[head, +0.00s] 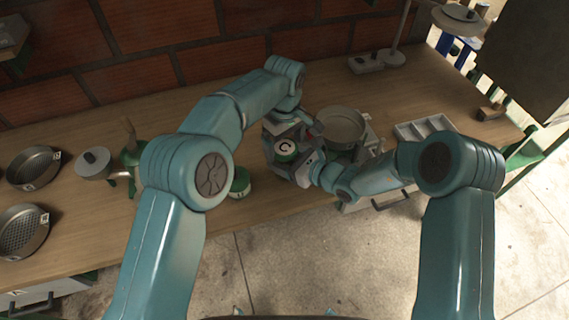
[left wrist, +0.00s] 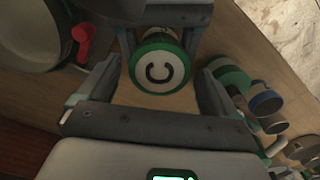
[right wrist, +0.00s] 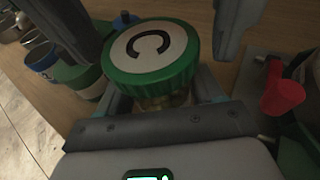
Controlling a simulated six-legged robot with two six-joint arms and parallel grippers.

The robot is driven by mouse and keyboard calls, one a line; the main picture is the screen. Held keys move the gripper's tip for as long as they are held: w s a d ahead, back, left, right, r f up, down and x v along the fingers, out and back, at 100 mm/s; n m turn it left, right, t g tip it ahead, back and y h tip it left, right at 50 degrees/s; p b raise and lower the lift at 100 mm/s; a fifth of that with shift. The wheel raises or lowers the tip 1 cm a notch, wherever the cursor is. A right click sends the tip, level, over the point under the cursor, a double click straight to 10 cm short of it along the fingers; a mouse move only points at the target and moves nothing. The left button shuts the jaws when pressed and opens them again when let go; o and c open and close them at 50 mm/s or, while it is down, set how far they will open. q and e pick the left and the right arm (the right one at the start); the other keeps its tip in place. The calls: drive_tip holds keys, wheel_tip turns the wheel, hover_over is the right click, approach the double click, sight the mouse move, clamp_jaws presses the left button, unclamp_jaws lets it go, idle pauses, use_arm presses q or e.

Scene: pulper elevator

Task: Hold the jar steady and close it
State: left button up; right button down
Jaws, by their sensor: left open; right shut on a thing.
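The jar has a round green lid (head: 286,148) with a white top and a black letter C. The lid sits on top of the jar body (right wrist: 163,101), which is mostly hidden; whether it is fully tightened I cannot tell. My right gripper (right wrist: 160,93) is shut around the jar body below the lid. My left gripper (left wrist: 160,75) comes from above and behind, open, with one finger on each side of the lid; gaps show between fingers and lid. The lid also shows in the left wrist view (left wrist: 160,70) and close up in the right wrist view (right wrist: 150,50).
A green-and-white container (head: 240,183) stands left of the jar. A large round pan (head: 342,126) and a red part (right wrist: 284,90) are close on the right. Sieves (head: 33,167) lie far left, a compartment tray (head: 424,127) right. The bench's front edge is near.

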use_arm(q)
drive_tip(key=shift+f, duration=0.2)
drive_tip(key=c, duration=1.1)
drive_tip(key=m, duration=0.7)
drive_tip(key=o, duration=1.2)
drive_tip(key=shift+r, duration=0.1)
